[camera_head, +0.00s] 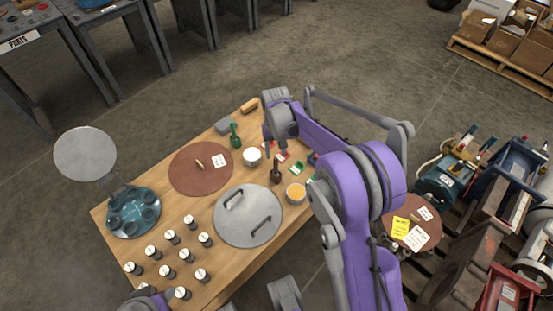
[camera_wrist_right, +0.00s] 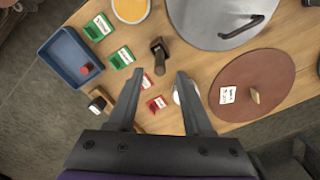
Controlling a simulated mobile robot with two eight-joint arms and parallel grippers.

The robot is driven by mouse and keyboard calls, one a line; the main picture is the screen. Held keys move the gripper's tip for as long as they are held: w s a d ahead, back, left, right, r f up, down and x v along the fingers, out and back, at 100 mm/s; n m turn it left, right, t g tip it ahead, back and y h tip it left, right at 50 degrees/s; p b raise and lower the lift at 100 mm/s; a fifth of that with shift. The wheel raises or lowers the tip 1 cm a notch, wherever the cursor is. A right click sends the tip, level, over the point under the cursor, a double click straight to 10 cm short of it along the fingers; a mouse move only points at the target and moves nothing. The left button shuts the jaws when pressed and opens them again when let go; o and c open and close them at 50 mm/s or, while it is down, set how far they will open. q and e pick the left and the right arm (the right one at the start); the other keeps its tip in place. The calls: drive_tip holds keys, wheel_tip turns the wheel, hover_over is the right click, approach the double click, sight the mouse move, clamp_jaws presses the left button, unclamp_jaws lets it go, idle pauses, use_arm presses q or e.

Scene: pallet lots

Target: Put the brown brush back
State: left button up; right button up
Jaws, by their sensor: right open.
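The brown brush (camera_head: 276,172) stands on the wooden table, a dark, narrow-handled thing between the white tub and the orange-filled tub. In the right wrist view the brown brush (camera_wrist_right: 158,56) shows just beyond and between my fingertips, not touching them. My right gripper (camera_head: 271,146) is over the table's right part; in the wrist view its two fingers (camera_wrist_right: 158,78) are apart with nothing between them. A purple and grey part of my left arm (camera_head: 150,300) shows at the bottom edge; its fingers are not clear.
Nearby are a green brush-like thing (camera_head: 235,137), white tub (camera_head: 252,156), orange-filled tub (camera_head: 296,193) and brown disc (camera_head: 190,178). A grey lid with handles (camera_head: 232,226) and several small jars fill the front. The wrist view shows a blue tray (camera_wrist_right: 58,43) and red and green cards.

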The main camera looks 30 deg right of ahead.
wheel_tip(320, 180, up, 4)
drive_tip(key=shift+f, duration=0.25)
drive_tip(key=s+a+r+n+t, duration=0.1)
drive_tip(key=s+a+r, duration=0.15)
drive_tip(key=s, duration=0.45)
drive_tip(key=s+a+r+n+t, duration=0.1)
drive_tip(key=s+a+r, duration=0.15)
drive_tip(key=s, duration=0.35)
drive_tip(key=s+a+r+t, duration=0.1)
drive_tip(key=s+a+r, duration=0.15)
drive_tip(key=s, duration=0.45)
drive_tip(key=s+f+n+t, duration=0.1)
drive_tip(key=s+f, duration=0.1)
drive_tip(key=s, duration=0.8)
drive_tip(key=shift+a+f+t+p, duration=0.2)
drive_tip(key=shift+f+t+p, duration=0.1)
drive_tip(key=shift+f, duration=0.05)
